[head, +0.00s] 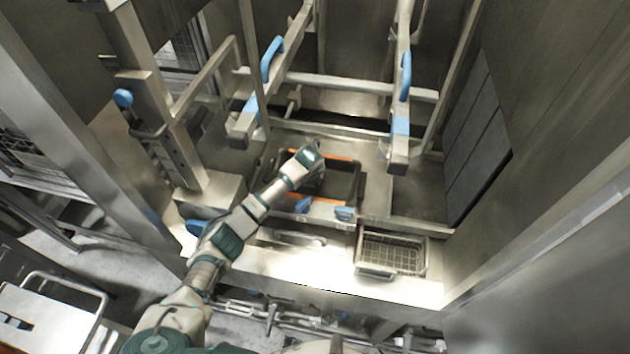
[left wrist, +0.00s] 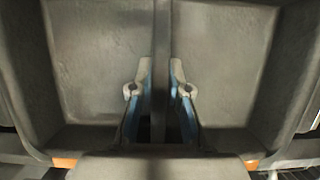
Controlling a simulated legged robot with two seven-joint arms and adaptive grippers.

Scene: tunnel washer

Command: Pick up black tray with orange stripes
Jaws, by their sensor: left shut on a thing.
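The black tray with orange stripes (head: 346,184) sits in the middle of the washer in the head view, with orange on its far and near edges. My left arm reaches over the tray from the lower left. In the left wrist view, my left gripper (left wrist: 160,92) is shut on the dark central divider of the tray (left wrist: 85,70), one finger on each side. Orange patches show at the tray's lower corners there. The fingertips are hidden behind the hand in the head view. I cannot tell whether the tray is lifted. My right gripper is not in view.
A wire basket (head: 392,254) stands right of the tray near the front ledge. Metal bars with blue grips (head: 272,58) and (head: 405,76) hang above and behind. A blue-knobbed post (head: 123,98) stands left. The bright front ledge (head: 300,262) has bare room.

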